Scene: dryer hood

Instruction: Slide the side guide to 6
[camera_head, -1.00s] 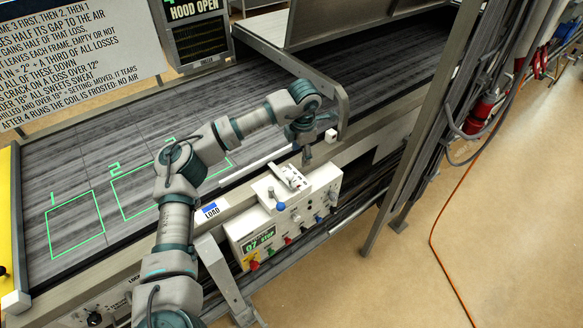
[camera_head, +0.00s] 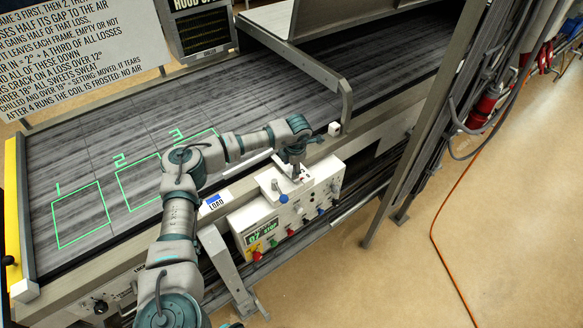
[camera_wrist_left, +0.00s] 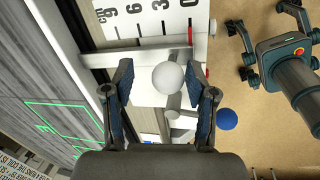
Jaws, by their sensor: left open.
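My left gripper (camera_head: 297,172) is over the top of the white control box (camera_head: 290,212). In the left wrist view my left gripper (camera_wrist_left: 168,88) is open, its fingers on either side of a white ball knob (camera_wrist_left: 168,78); contact cannot be told. Beyond the knob is a white scale plate (camera_wrist_left: 150,22) marked 9, 6, 3, 0. A red mark (camera_wrist_left: 190,36) is beside the 0. A pale bar (camera_wrist_left: 125,58) crosses below the numbers. Whether it is the side guide is unclear.
A blue ball knob (camera_wrist_left: 227,119) stands close to the right finger; it also shows in the head view (camera_head: 283,199). The box has several coloured knobs and a green display. The grey belt (camera_head: 130,145) carries green numbered squares. A hood edge (camera_head: 345,95) rises behind the gripper.

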